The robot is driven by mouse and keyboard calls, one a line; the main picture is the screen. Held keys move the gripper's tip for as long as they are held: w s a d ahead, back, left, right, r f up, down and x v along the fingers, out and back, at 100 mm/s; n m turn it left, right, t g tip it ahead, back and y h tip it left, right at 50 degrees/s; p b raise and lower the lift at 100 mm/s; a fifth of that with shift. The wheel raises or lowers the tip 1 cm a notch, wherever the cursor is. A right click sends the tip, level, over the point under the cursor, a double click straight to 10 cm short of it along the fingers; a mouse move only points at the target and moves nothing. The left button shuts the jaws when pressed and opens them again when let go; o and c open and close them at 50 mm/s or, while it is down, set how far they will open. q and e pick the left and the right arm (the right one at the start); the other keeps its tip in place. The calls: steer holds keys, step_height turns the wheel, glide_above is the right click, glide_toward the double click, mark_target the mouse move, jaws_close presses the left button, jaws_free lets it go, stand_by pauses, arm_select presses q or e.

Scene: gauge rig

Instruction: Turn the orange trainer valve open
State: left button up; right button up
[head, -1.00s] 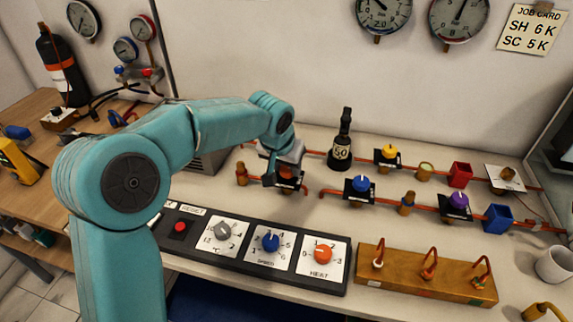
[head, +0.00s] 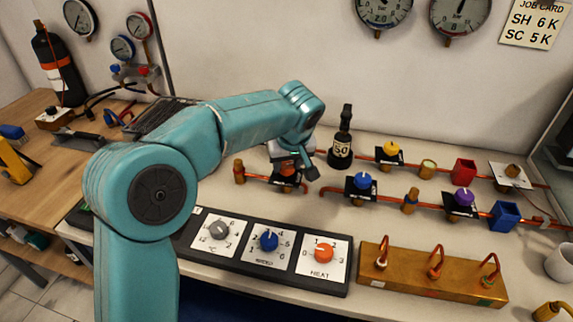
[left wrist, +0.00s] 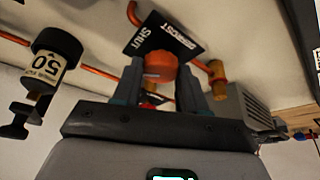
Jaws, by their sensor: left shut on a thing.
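The orange trainer valve (head: 288,171) sits on a pipe at the back of the bench, mostly hidden in the head view by my left gripper (head: 296,168). In the left wrist view the orange knob (left wrist: 160,65) stands between the two fingers of my left gripper (left wrist: 160,84), which is shut on it. Behind the knob is a black plate (left wrist: 145,36) with the word SHUT and a second white label that is hard to read. My right gripper is in neither view.
A blue valve (head: 363,181), a yellow valve (head: 391,148) and a purple valve (head: 463,197) sit further right. A panel with several knobs (head: 324,253) lies in front.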

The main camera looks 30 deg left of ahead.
arm_select(q)
steer(key=shift+w+n+g+y, duration=0.1)
steer(key=shift+n+g+y, duration=0.2)
steer(key=shift+n, duration=0.7)
steer(key=n+p, duration=0.1)
steer(key=n, duration=0.1)
steer(key=shift+r+n+g+y, duration=0.1)
steer(key=shift+n+g+y, duration=0.2)
steer(key=shift+g, duration=0.1)
steer(key=n+g+p, duration=0.1)
steer(key=n, duration=0.2)
steer(key=shift+w+d+p, duration=0.1)
steer(key=shift+w+p, duration=0.05)
steer(key=shift+p, duration=0.2)
steer(key=shift+n+g+p, duration=0.7)
steer(key=shift+n, duration=1)
steer(key=o, duration=1.1)
steer(key=shift+c, duration=0.2)
